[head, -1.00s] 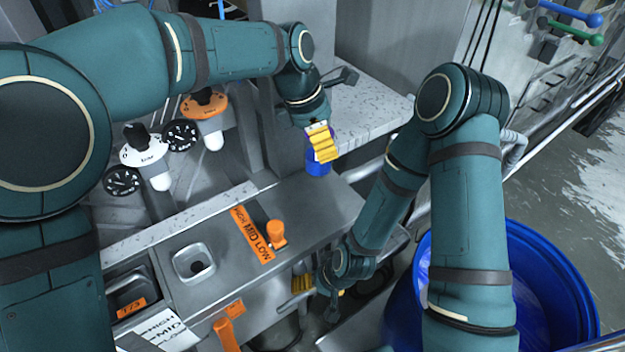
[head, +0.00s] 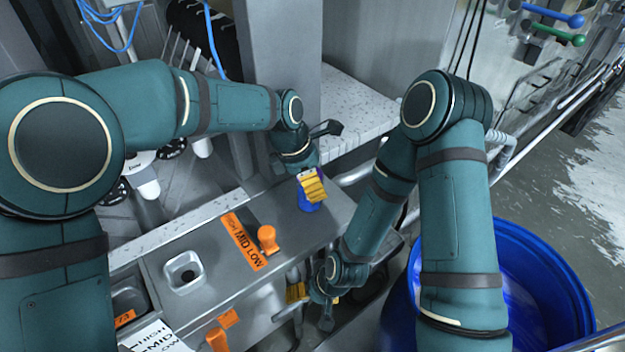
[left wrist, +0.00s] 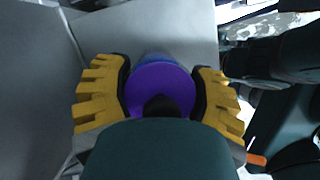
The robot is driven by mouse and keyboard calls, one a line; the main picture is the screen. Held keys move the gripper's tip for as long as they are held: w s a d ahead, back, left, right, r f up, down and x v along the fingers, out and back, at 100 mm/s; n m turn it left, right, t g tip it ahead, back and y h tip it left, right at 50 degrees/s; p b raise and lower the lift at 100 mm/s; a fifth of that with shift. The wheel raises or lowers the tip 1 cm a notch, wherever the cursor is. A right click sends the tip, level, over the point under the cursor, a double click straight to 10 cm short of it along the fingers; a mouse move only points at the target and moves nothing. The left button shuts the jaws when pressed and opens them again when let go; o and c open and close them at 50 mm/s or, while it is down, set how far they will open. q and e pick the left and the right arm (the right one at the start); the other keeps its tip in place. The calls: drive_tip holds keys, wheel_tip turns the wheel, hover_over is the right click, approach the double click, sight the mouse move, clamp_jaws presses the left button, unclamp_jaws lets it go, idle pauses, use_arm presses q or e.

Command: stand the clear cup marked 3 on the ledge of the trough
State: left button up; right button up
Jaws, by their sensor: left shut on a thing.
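My left gripper (head: 312,186) is shut on a blue-purple cup (head: 308,204). In the left wrist view the cup (left wrist: 160,88) sits between the yellow finger pads, with a purple round face towards the camera. No number shows on it. In the head view the cup is at the right end of the grey metal top (head: 215,232), behind and right of an orange lever. I cannot tell whether its base touches. I cannot tell which edge is the trough's ledge. My right gripper (head: 317,294) hangs low in front of the top; its fingers are partly hidden.
An orange lever (head: 267,240) and an orange HIGH MID LOW label (head: 243,243) are on the grey top, beside a small square basin (head: 184,272). A grey upright post (head: 280,70) and speckled shelf (head: 355,105) stand behind. A blue tub (head: 545,285) is at right.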

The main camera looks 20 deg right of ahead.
use_arm(q)
drive_tip(key=shift+f, duration=0.1)
drive_tip(key=o, duration=1.4)
drive_tip(key=p+v, duration=0.1)
drive_tip(key=v, duration=1.1)
